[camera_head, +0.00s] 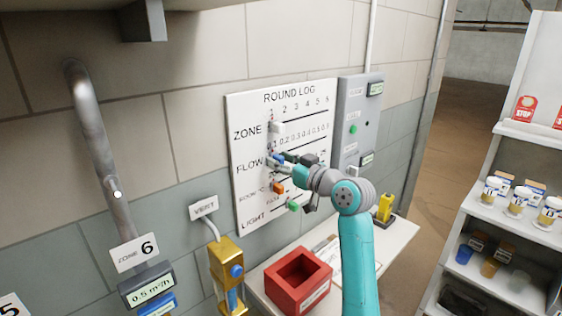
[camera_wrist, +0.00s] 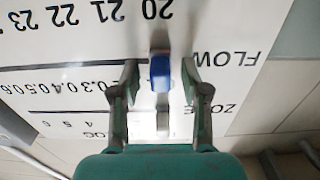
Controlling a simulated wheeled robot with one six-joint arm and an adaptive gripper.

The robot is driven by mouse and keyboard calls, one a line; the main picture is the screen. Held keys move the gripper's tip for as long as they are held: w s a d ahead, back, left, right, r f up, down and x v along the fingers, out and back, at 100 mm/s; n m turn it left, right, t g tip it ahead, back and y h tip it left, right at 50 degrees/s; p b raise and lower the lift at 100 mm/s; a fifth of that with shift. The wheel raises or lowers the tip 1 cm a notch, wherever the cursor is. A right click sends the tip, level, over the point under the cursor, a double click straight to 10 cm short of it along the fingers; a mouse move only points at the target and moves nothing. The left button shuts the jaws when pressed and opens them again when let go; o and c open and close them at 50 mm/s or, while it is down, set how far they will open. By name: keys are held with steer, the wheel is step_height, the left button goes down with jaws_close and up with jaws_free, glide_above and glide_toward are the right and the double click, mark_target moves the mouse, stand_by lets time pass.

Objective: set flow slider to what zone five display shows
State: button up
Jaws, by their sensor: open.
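The white ROUND LOG board (camera_head: 245,115) hangs on the wall, with rows for zone, flow, room temperature and light.
The zone 6 display (camera_head: 151,287) reads 0.5 m³/h. The white zone slider (camera_head: 277,127), orange slider (camera_head: 278,187) and green slider (camera_head: 293,206) are close to my gripper. A grey panel (camera_head: 357,125) is right of the board; a red box (camera_head: 298,283) stands below.

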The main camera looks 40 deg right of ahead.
jaws_close()
steer(key=d, duration=0.9)
steer(key=shift+w, duration=0.2)
jaws_free()
glide_toward(296, 147)
steer(key=s, duration=0.5)
steer(key=shift+s, duration=0.3)
